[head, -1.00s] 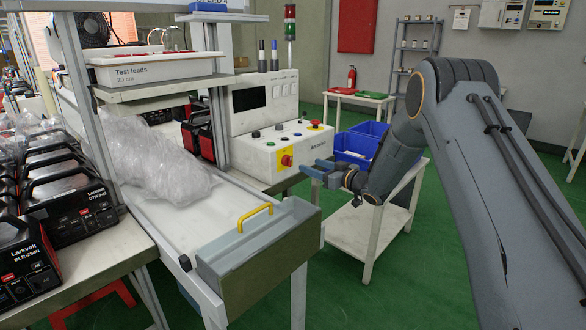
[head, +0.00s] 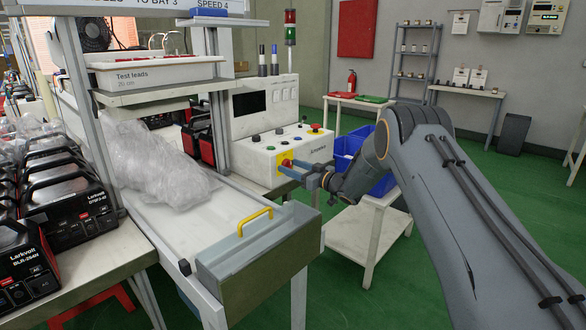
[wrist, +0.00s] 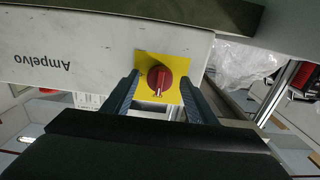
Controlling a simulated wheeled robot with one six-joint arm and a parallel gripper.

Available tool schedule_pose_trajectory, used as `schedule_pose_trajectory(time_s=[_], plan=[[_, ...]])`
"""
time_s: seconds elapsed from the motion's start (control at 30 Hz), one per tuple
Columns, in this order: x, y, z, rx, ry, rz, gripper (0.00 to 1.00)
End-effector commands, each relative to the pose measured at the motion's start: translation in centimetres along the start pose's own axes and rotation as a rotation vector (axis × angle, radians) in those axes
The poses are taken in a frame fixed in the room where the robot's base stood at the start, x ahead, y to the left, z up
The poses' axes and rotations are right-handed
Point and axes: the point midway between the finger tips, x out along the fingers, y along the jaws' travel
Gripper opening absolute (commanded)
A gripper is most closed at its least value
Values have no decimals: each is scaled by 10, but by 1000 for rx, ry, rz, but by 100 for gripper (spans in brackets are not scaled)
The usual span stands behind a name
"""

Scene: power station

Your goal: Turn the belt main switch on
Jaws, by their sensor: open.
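The belt main switch (head: 286,163) is a red rotary knob on a yellow plate, on the front face of the white control box (head: 262,160). In the wrist view the red knob (wrist: 160,80) sits on the yellow plate (wrist: 146,62), with a pale mark on its lower part. My gripper (head: 284,170) is in front of the switch in the head view and partly covers it. In the wrist view my gripper (wrist: 160,92) is open, with one finger on each side of the knob. I cannot tell whether the fingers touch it.
The box's top panel carries several buttons and a red mushroom button (head: 315,128). The conveyor end with a yellow handle (head: 255,218) lies below left, with bubble wrap (head: 155,165) on the belt. Blue bins (head: 365,165) stand on a white table (head: 345,235) at right.

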Motion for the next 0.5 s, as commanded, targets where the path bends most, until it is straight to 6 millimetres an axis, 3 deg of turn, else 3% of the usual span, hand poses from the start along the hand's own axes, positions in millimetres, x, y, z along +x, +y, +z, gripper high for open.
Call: schedule_pose_trajectory(time_s=[0.13, 0.37, 0.5], plan=[[0, 0, 0, 0, 0, 0, 52], [0, 0, 0, -1, 0, 0, 14], [0, 0, 0, 2, 0, 0, 11]])
